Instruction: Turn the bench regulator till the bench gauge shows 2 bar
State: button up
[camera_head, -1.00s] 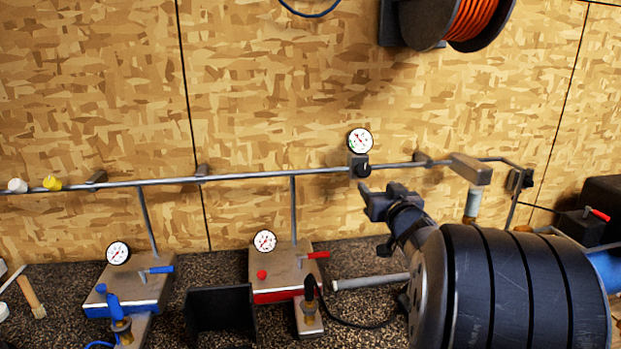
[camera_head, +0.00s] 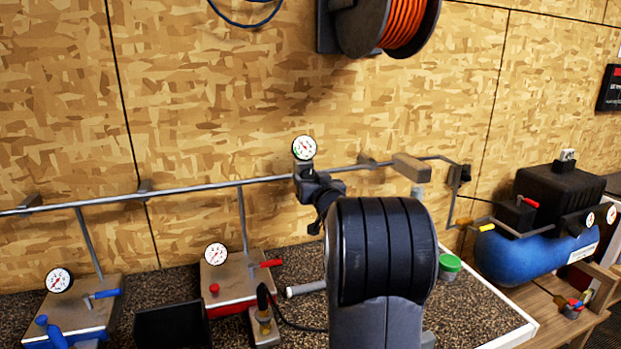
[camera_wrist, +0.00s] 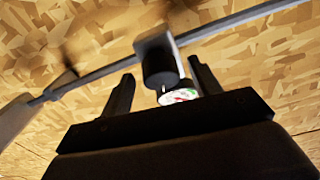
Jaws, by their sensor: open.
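The bench regulator shows in the wrist view as a black round knob (camera_wrist: 160,70) on a grey block (camera_wrist: 153,42) on the pipe. My gripper (camera_wrist: 158,85) is open, with one finger on each side of the knob, and I cannot tell whether they touch it. The gauge face (camera_wrist: 180,96) shows partly below the knob there. In the head view my gripper (camera_head: 308,180) hides most of the regulator.
The grey pipe (camera_head: 200,189) runs along the wooden wall. A red-fronted box with a gauge (camera_head: 216,254) and a blue-fronted box (camera_head: 80,310) stand on the speckled bench. A hose reel (camera_head: 385,25) hangs above. A blue tank (camera_head: 530,255) stands at right.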

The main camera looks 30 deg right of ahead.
jog(key=shift+w, duration=0.25)
jog(key=shift+c, duration=0.3)
